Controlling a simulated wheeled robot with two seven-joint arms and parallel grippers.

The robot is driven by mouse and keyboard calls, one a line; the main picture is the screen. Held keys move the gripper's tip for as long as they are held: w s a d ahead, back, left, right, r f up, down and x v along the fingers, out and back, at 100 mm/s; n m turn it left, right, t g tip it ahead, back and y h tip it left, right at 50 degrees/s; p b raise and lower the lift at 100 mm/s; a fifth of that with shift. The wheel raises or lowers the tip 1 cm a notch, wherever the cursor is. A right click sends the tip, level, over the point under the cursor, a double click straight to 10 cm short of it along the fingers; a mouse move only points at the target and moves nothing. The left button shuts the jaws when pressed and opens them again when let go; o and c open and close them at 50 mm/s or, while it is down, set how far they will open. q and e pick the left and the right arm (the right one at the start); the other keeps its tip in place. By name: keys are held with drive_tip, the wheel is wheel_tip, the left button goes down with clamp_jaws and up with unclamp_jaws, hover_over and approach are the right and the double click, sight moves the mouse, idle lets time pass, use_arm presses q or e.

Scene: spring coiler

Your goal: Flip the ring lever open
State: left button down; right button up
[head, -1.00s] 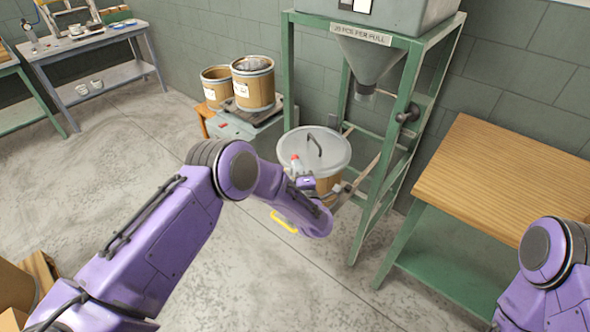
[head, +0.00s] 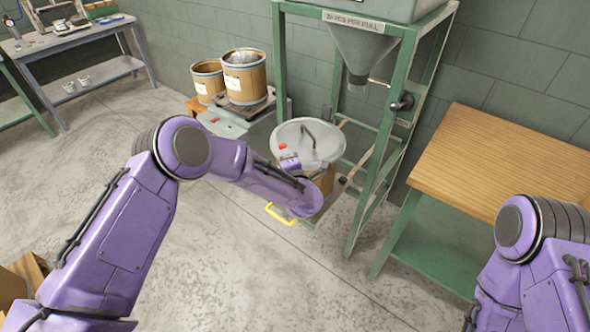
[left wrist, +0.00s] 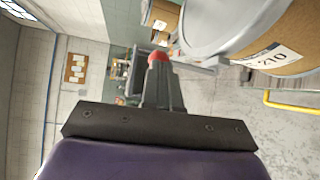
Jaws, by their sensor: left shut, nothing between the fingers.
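A fibre drum with a grey lid (head: 318,150) and a loop handle on top stands under the hopper. Its labelled side and pale rim show at the upper right of the left wrist view (left wrist: 270,52). My left gripper (head: 284,148) is at the near left edge of the lid; contact cannot be told. In the left wrist view its grey, red-tipped fingers (left wrist: 157,60) are together and empty, left of the drum. My right arm is at the lower right of the head view, its gripper out of view.
The green hopper frame (head: 367,180) rises right of the drum, with a wooden-topped bench (head: 500,165) beyond it. A yellow handle (head: 280,214) sits low near the drum. Two open drums (head: 245,78) stand behind left.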

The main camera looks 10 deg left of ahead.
use_arm(q)
drive_tip(key=s+d+f+m+h+b, duration=0.1)
drive_tip(key=s+d+m, duration=0.1)
drive_tip(key=s+d, duration=0.3)
drive_tip(key=s+d+m+h+b, duration=0.1)
drive_tip(key=s+d+m+b, duration=0.15)
drive_tip(key=s, duration=0.55)
drive_tip(key=s+a+f+m+g+h, duration=0.2)
drive_tip(key=s+a+f+m+g, duration=0.15)
drive_tip(key=s+f+m, duration=0.35)
drive_tip(key=s+a+f+m+g+h, duration=0.2)
drive_tip(key=s+a+f+m, duration=0.25)
drive_tip(key=f, duration=0.45)
drive_tip(key=s+a+f+g, duration=0.2)
drive_tip(key=s+a, duration=0.2)
drive_tip(key=s, duration=0.3)
drive_tip(key=s+a+f+m+g+y, duration=0.1)
drive_tip(key=s+a+f+g, duration=0.1)
drive_tip(key=s, duration=0.6)
drive_tip(key=s+a+f+m+g+y+b, duration=0.1)
drive_tip(key=s+a+f+g, duration=0.1)
drive_tip(key=s+a+f, duration=0.2)
drive_tip(key=s+a, duration=0.2)
drive_tip(key=s, duration=0.1)
drive_tip(key=shift+s+a, duration=0.2)
drive_tip(key=shift+s, duration=0.05)
